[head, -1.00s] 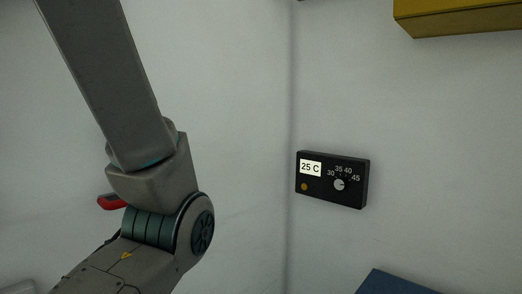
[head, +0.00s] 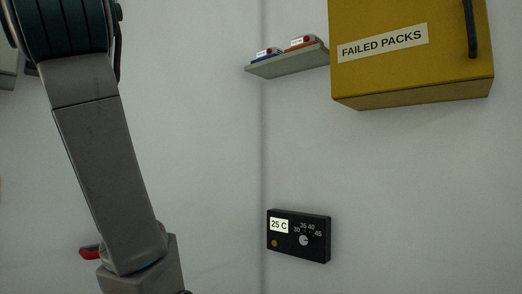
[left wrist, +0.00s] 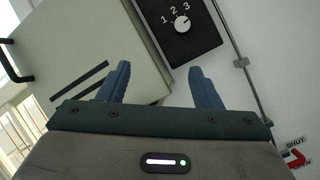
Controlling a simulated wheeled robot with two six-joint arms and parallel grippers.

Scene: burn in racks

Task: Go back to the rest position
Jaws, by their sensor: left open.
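My left gripper (left wrist: 160,85) shows in the left wrist view with its two blue fingers apart and nothing between them. In the head view my left arm comes down along the left side, and its gripper is out of the picture. My right gripper is in neither view.
The head view shows a black thermostat (head: 299,236) reading 25 C, a yellow FAILED PACKS box (head: 410,70), and a small shelf (head: 288,62) with two packs. The left wrist view shows a black dial panel (left wrist: 178,27), a pale cabinet (left wrist: 95,50) and a red SHUT/OPEN handle (left wrist: 295,158).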

